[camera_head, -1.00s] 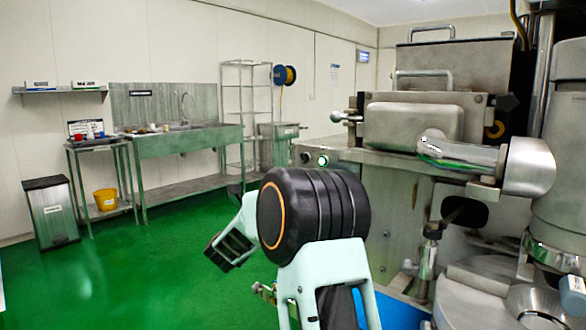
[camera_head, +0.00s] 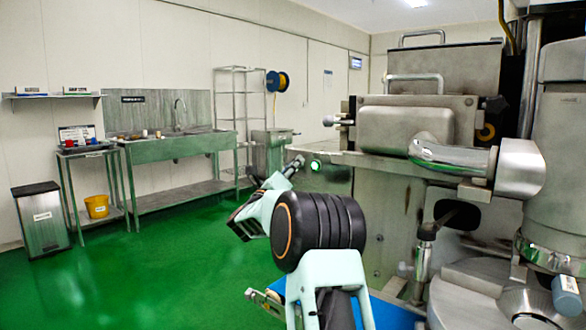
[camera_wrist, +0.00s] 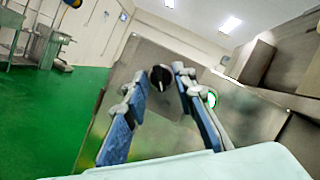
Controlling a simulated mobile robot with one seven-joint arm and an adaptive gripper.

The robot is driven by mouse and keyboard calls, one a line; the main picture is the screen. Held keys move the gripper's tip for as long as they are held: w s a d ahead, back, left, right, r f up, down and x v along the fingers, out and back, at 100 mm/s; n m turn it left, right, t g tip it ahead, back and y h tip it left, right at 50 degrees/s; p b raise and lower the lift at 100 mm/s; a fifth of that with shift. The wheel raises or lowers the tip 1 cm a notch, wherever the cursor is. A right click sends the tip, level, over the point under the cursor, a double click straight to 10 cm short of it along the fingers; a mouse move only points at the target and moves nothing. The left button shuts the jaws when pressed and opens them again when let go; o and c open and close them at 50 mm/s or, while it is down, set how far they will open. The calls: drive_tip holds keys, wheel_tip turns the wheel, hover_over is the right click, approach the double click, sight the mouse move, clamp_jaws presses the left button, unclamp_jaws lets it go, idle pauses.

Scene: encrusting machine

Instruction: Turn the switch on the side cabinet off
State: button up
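The switch is a black knob (camera_wrist: 160,77) on the metal side cabinet (camera_wrist: 140,58). In the wrist view it shows between the tips of my gripper (camera_wrist: 159,73), whose two blue-padded fingers are open on either side of it. I cannot tell whether they touch it or how deep it sits between them. In the head view my gripper (camera_head: 292,166) reaches the cabinet (camera_head: 395,205) near its upper left corner and hides the knob. A lit green button (camera_head: 315,165) is just right of my gripper; it also shows right of the right finger in the wrist view (camera_wrist: 211,99).
The encrusting machine (camera_head: 430,110) with its pipe and round column stands to the right. A sink bench (camera_head: 180,150), a small table with a yellow bucket (camera_head: 97,206) and a bin (camera_head: 42,217) are along the left wall. The green floor between is clear.

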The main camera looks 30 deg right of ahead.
clamp_jaws()
drive_tip(key=shift+n, duration=0.4)
drive_tip(key=n+g+y+p, duration=0.1)
drive_tip(key=n+y+p, duration=0.1)
drive_tip(key=n+p, duration=0.3)
drive_tip(key=r+n+y+p, duration=0.1)
drive_tip(key=n+p, duration=0.5)
drive_tip(key=p, duration=0.6)
drive_tip(key=n+g+y+p, duration=0.1)
drive_tip(key=n+y+p, duration=0.1)
drive_tip(key=n+p, duration=0.3)
drive_tip(key=shift+r+g+y+p, duration=0.15)
drive_tip(key=shift+g+y+p, duration=0.15)
drive_tip(key=shift+p, duration=1.75)
drive_tip(key=shift+f+n+p, duration=0.2)
drive_tip(key=shift+n+p, duration=0.3)
drive_tip(key=shift+p, duration=0.3)
unclamp_jaws()
